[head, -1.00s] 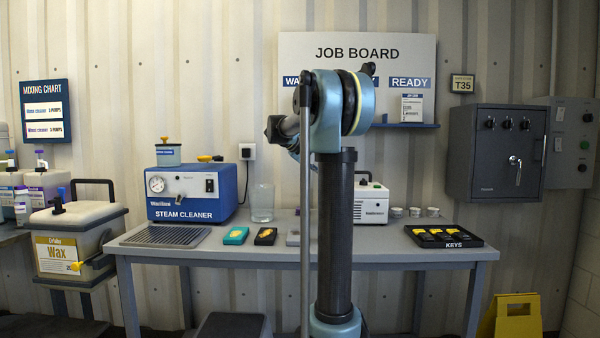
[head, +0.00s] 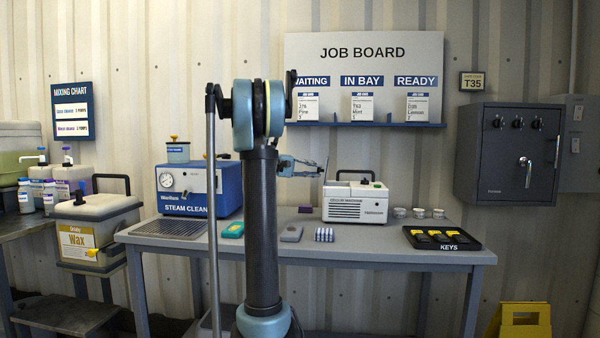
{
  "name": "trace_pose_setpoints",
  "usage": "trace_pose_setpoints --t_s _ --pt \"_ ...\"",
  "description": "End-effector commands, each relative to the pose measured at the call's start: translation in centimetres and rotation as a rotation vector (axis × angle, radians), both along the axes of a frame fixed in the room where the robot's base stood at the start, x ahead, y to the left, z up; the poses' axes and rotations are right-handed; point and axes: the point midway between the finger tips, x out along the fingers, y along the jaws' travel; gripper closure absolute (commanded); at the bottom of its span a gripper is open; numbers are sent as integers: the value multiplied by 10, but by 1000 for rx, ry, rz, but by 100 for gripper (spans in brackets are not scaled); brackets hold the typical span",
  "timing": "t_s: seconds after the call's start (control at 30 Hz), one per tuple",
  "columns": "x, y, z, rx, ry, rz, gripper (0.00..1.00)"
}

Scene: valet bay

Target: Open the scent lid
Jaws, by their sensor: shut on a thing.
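The white machine (head: 357,206) stands on the back of the table, with a black handle and a green button on top. A thin upright piece (head: 326,172), apparently its scent lid, rises at the machine's left end. My gripper (head: 319,170) reaches from behind my arm column to this piece and is shut on it. The fingertips are small in the picture, so the exact contact is hard to make out. My arm column hides part of the table left of the machine.
The steam cleaner (head: 190,188) stands left of my arm. A striped block (head: 324,235), a grey item (head: 291,233) and a teal item (head: 233,230) lie in front. Small cups (head: 419,213) and the key tray (head: 441,247) are at the right. The job board (head: 364,75) hangs above.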

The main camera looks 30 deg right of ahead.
Motion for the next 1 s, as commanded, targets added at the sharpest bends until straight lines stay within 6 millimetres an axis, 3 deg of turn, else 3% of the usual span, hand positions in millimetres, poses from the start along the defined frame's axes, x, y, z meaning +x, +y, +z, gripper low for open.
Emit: trace_pose_setpoints --t_s 0.2,0.6,0.63,0.7,1.0 --pt "-5 -12 -3 -21 15 -16 100" --pt "-6 -13 -3 -23 17 -17 100" --pt "-6 -13 -3 -23 17 -17 75" --pt "-6 -13 -3 -23 17 -17 60" --pt "-6 -13 -2 -25 18 -18 56"
